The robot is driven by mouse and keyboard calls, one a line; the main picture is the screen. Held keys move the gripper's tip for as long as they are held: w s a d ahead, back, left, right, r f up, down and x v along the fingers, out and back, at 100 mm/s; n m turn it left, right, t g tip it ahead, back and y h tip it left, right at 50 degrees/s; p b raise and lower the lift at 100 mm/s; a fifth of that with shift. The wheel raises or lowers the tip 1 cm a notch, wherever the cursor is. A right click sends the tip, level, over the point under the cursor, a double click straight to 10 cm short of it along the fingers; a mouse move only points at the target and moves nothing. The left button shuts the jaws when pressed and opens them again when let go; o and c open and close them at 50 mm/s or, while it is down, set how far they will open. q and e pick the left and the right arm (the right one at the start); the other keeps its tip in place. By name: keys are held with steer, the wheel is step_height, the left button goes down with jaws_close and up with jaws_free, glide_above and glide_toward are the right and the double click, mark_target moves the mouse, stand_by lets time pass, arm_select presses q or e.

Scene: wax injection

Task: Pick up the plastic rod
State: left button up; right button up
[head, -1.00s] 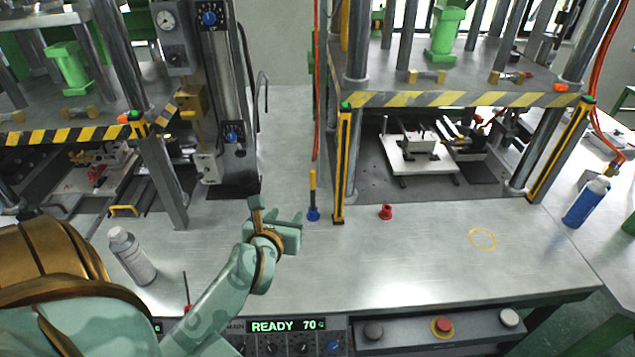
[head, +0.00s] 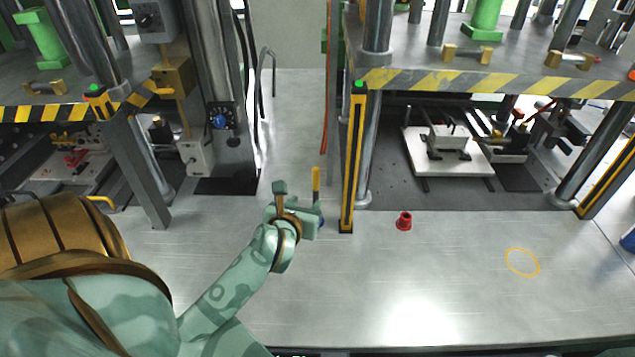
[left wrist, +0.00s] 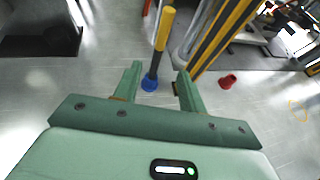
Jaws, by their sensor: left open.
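The plastic rod (head: 316,181) stands upright on the metal bench, with a yellow upper part, a dark lower part and a blue foot. In the head view my left gripper hides much of its lower part. In the left wrist view the rod (left wrist: 164,30) shows beyond and between the two fingers, its blue foot on the bench. My left gripper (head: 302,207) is open and empty, just in front of the rod; its fingertips also show in the left wrist view (left wrist: 160,70). I cannot tell whether a finger touches the rod. My right gripper is not in view.
A yellow-black post (head: 352,160) of the right press stands close to the right of the rod. The bench front is clear there. A grey column (head: 222,110) stands behind left.

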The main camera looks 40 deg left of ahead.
mark_target(315, 188)
arm_select(q)
steer(key=b+x, duration=0.1)
steer(key=x, duration=1.2)
steer(key=shift+w+a+r+b, duration=0.1)
steer(key=shift+a+r+b, duration=0.05)
steer(key=shift+r+b, duration=0.25)
steer(key=shift+c, duration=0.9)
jaws_close()
